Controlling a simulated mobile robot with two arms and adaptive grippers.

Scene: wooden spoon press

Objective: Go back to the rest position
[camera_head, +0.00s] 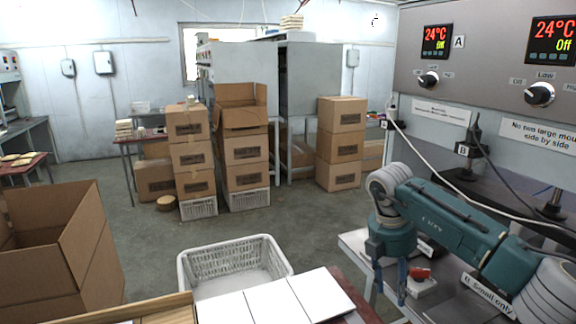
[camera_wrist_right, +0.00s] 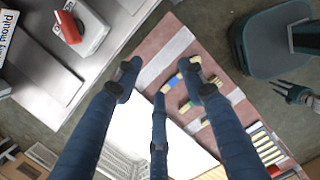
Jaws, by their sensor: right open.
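My right gripper (camera_head: 389,290) hangs fingers-down at the right of the head view, beside the press bench. Its three dark blue fingers (camera_wrist_right: 160,78) are spread apart in the right wrist view, with nothing held between them. A small dark fingered shape (camera_wrist_right: 296,94) at the right edge of the wrist view looks like my left gripper; it is too small to read its state. The head view does not show my left gripper.
The press (camera_head: 490,70) and its bench stand close at right, with a red-topped block (camera_head: 420,274). A white basket (camera_head: 235,258) and white panels (camera_head: 300,300) lie in front. An open carton (camera_head: 60,240) stands left; stacked boxes (camera_head: 342,140) stand behind. The middle floor is clear.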

